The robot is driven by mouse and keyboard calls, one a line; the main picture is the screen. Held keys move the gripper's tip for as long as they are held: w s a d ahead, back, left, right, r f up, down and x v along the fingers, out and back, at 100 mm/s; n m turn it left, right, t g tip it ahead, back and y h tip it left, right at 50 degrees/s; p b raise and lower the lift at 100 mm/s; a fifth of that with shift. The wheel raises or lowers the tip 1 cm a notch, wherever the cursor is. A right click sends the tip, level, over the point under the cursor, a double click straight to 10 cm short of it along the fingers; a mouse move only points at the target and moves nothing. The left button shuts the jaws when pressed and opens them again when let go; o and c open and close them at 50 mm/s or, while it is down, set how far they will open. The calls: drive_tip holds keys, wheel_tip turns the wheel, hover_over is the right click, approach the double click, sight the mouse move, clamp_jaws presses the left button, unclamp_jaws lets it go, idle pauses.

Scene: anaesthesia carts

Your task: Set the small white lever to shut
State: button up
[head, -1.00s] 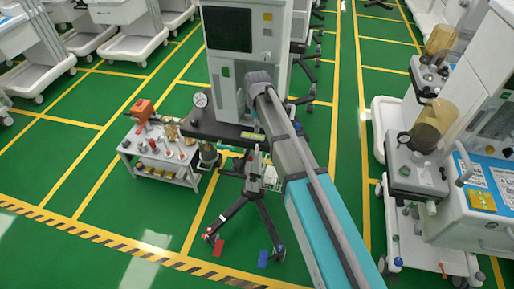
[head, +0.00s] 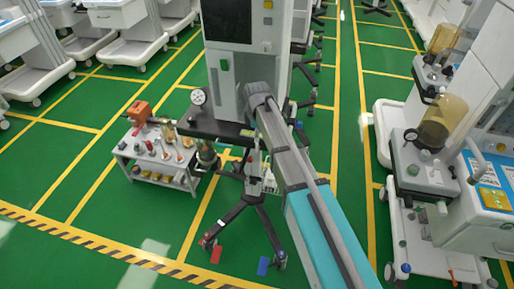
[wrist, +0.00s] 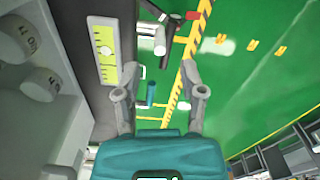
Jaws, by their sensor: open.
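My gripper (wrist: 160,85) is open and empty in the wrist view, with its two grey fingers apart above the green floor. A small white cylindrical part (wrist: 159,40) shows beyond the fingertips, beside the edge of a dark panel. I cannot tell for sure that it is the lever, nor how it is set. A yellow-green label plate (wrist: 103,50) is on the dark panel left of the fingers. In the head view my arm reaches to the grey anaesthesia machine (head: 223,75), and the gripper is hidden there.
A pressure gauge (head: 198,97) stands on the machine's left side. A low white trolley (head: 150,162) with small parts is to the left. Two large knobs (wrist: 40,80) are close at the left in the wrist view. More carts stand at the right, with green floor between.

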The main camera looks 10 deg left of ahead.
sight(257, 150)
drive_tip(key=shift+f+b, duration=2.35)
drive_tip(key=shift+f, duration=0.25)
clamp_jaws()
